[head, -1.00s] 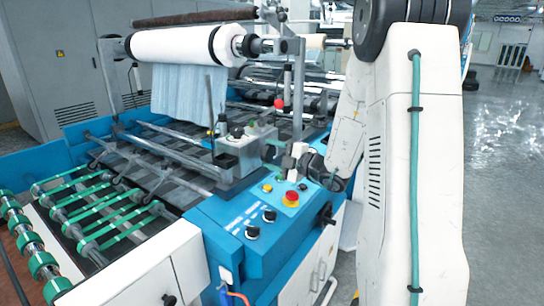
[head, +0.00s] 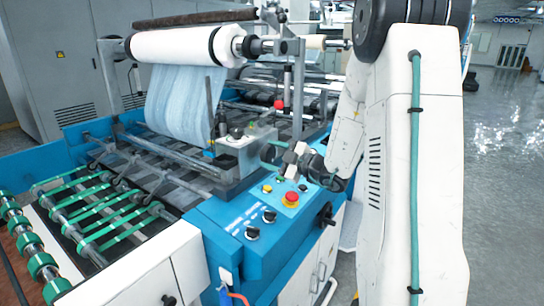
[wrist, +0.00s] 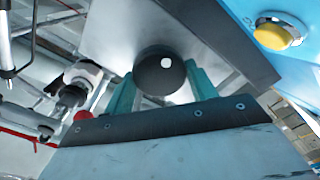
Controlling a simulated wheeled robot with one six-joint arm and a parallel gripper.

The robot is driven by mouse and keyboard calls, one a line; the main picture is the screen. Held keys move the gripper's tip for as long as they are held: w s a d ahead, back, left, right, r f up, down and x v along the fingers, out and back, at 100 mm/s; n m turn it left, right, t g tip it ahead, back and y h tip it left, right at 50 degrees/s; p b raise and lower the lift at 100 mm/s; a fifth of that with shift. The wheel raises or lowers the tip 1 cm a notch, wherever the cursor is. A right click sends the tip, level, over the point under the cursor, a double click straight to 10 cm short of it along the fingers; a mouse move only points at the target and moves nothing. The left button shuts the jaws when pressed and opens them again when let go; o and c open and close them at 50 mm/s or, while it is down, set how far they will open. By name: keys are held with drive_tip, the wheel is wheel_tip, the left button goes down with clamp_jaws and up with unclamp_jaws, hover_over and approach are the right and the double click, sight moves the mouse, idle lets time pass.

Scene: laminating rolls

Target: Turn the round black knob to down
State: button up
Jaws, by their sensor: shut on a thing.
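The round black knob (wrist: 158,70) shows its face with a white dot right of its middle in the wrist view. It sits on a grey box (head: 240,142), whose side facing my gripper is mostly hidden in the head view. My gripper (wrist: 164,78) has its two teal fingers on either side of the knob and is shut on it. In the head view, my gripper (head: 269,152) is against the box's right side, and the knob is hidden there or too small to tell apart.
A blue control panel (head: 238,220) lies just below, with a red stop button (head: 291,197) and black knobs (head: 269,216). A yellow button (wrist: 272,34) is close at the upper right in the wrist view. A film roll (head: 185,46) hangs behind.

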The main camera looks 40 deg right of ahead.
drive_tip(key=shift+f, duration=0.1)
drive_tip(key=o, duration=1)
drive_tip(key=v, duration=0.8)
